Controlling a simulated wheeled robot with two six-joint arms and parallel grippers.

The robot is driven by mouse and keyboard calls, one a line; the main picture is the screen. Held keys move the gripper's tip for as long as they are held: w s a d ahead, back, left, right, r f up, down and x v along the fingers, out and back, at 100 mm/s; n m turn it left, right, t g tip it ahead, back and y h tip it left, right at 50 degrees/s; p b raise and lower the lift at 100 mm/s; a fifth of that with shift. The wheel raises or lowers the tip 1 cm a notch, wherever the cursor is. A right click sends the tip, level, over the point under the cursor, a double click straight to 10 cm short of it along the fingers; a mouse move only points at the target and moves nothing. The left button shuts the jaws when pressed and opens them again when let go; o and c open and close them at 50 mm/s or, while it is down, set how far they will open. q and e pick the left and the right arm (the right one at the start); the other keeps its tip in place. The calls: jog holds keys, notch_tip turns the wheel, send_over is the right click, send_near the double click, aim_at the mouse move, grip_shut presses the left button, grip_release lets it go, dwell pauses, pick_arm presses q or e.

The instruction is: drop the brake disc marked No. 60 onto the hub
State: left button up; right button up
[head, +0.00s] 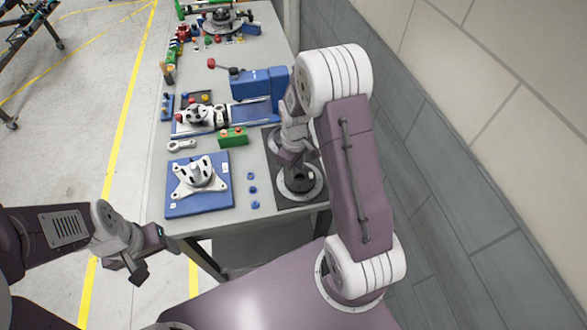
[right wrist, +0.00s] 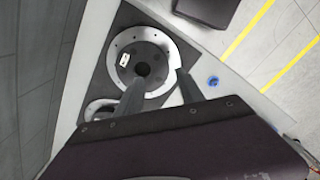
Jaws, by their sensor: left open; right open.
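A brake disc (head: 314,190) with a silver rim and dark raised centre lies on a dark mat at the table's right near corner. The right wrist view shows this disc (right wrist: 122,38) with a small white label, too small to read. Part of a second disc (head: 274,143) shows behind my right arm, and partly in the right wrist view (right wrist: 92,110). My right gripper (right wrist: 163,80) is open, one finger over the disc's centre and the other by its rim; contact is unclear. The hub (head: 200,174) stands on a blue plate (head: 219,203). My left gripper (head: 150,257) is open and empty off the table's near edge.
Small blue pieces (head: 252,189) lie between the blue plate and the mat. A green block (head: 233,138), a link piece (head: 181,146) and a blue vise-like fixture (head: 258,84) stand further back. A wall runs close along the right side.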

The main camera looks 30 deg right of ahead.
aim_at(294, 185)
notch_tip(294, 185, down, 8)
jog(key=b, duration=0.6)
jog(key=shift+r, duration=0.2)
jog(key=shift+f, duration=0.25)
grip_shut()
jog(key=shift+w+r, duration=0.1)
jog(key=shift+r, duration=0.1)
jog(key=shift+r+p, duration=2.45)
